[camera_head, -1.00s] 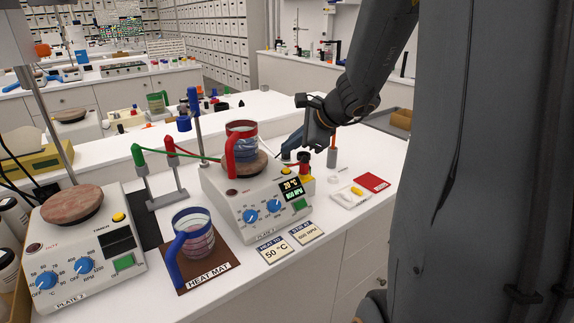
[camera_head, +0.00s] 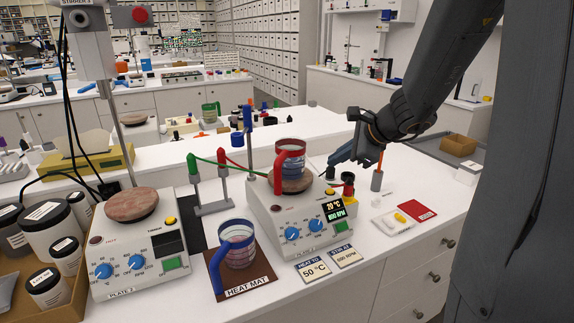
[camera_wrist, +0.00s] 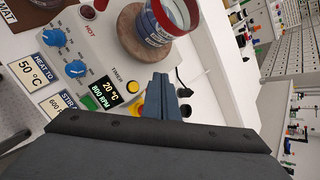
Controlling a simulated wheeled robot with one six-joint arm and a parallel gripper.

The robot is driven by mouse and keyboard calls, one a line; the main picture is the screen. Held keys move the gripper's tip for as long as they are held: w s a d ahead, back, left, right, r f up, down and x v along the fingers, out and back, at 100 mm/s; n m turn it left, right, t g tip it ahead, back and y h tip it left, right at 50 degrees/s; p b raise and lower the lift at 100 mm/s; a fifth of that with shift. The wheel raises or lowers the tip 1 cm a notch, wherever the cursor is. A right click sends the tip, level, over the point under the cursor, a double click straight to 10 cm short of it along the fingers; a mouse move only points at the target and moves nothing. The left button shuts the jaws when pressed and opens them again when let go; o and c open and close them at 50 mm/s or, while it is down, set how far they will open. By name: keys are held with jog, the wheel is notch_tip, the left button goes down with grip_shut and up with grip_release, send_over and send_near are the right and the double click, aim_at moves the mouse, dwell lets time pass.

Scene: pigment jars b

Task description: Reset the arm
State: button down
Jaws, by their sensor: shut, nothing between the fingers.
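My gripper (camera_head: 331,171) is shut and empty. It hangs over the right rear of the right-hand hot plate (camera_head: 284,232), to the right of a red-handled glass beaker (camera_head: 291,160). In the wrist view its closed fingers (camera_wrist: 160,82) point toward the hot plate's right side, with the beaker (camera_wrist: 158,22) beyond. The beaker stands on the plate's round top and appears apart from the fingers. The display (camera_head: 333,210) reads 20 °C and 800 RPM. Whether the fingertips touch anything is hard to tell.
A blue-handled beaker (camera_head: 238,245) stands on the heat mat (camera_head: 247,289). Plate 2 (camera_head: 140,250) is at left, with jars (camera_head: 48,230) beside it. A stand with red and green arms (camera_head: 212,207) is behind.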

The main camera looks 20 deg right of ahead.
jog(key=s+a+f+n+g, duration=0.1)
jog(key=s+a+f+n, duration=0.1)
jog(key=s+a, duration=0.1)
jog(key=s+a+f+n+g, duration=0.1)
jog(key=s+a+f+n, duration=0.1)
jog(key=s+a+n, duration=0.1)
jog(key=s+a+f+n+g, duration=0.2)
jog(key=a+f+n, duration=0.1)
jog(key=shift+s+b, duration=0.4)
jog(key=s+a+f+n+g+h, duration=0.1)
jog(key=s+f+n, duration=0.2)
jog(key=s+n, duration=0.3)
jog(key=s+a+f+n+g+h, duration=0.2)
jog(key=s+f+n, duration=0.1)
jog(key=s+n, duration=0.3)
jog(key=shift+a+n+h+b, duration=0.3)
jog(key=shift+n+b, duration=0.15)
jog(key=shift+n, duration=0.75)
